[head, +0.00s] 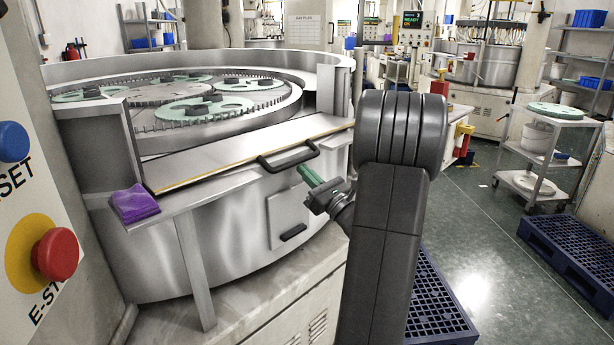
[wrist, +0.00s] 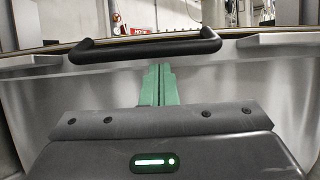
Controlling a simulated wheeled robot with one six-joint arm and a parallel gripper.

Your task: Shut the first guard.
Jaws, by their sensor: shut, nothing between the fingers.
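The guard (head: 235,158) is a flat metal panel with a yellow edge on the front of the round lapping machine. It lies folded down, nearly level, leaving the front of the machine open. Its black bar handle (head: 288,159) sticks out at the front edge; it also spans the upper wrist view (wrist: 145,47). My gripper (head: 308,174) has green fingers, shut together and empty, just below and beside the handle. In the wrist view the fingers (wrist: 157,82) point at the underside of the handle. Whether they touch it I cannot tell.
A purple cloth (head: 134,204) lies on a ledge left of the guard. A panel with a red emergency stop button (head: 55,254) stands at near left. A blue pallet (head: 436,305) is on the floor beside my arm, and a cart (head: 545,155) stands to the right.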

